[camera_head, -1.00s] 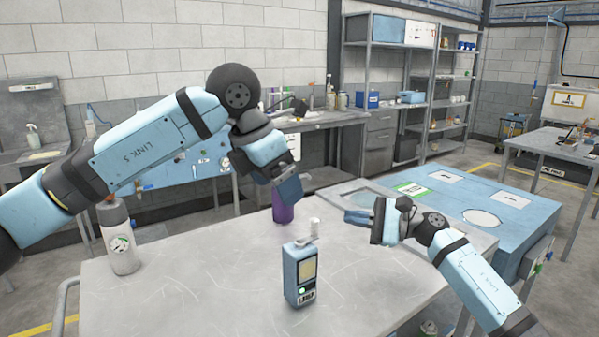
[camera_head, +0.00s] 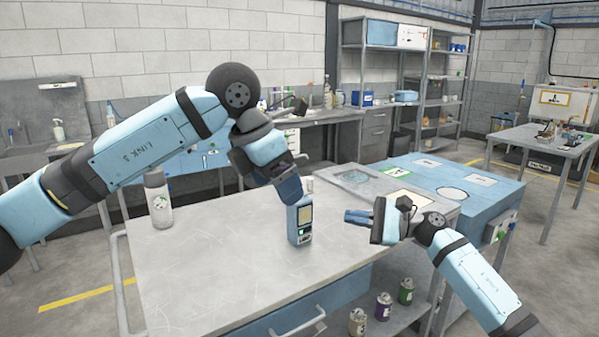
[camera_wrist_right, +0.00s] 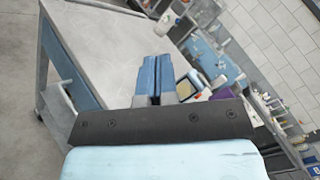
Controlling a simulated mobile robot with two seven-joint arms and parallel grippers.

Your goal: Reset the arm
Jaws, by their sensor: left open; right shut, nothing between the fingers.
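My left gripper (camera_head: 290,192) hangs from the bent left arm, its fingers pointing down. In the picture it overlaps the top of a blue handheld device (camera_head: 300,222); I cannot tell whether they touch. The left fingers are seen side-on. My right gripper (camera_head: 357,217) points left over the table's right side, its fingers together and empty. In the right wrist view its blue fingers (camera_wrist_right: 154,78) lie side by side with nothing between them. The device (camera_wrist_right: 186,88) stands just beyond them there.
The grey worktable (camera_head: 220,275) is mostly clear. A white bottle (camera_head: 158,200) with a gauge picture stands at its left. A blue cabinet (camera_head: 455,185) adjoins on the right. Several cans, one green (camera_head: 406,291), stand on a lower shelf. A rear bench (camera_head: 320,118) lines the wall.

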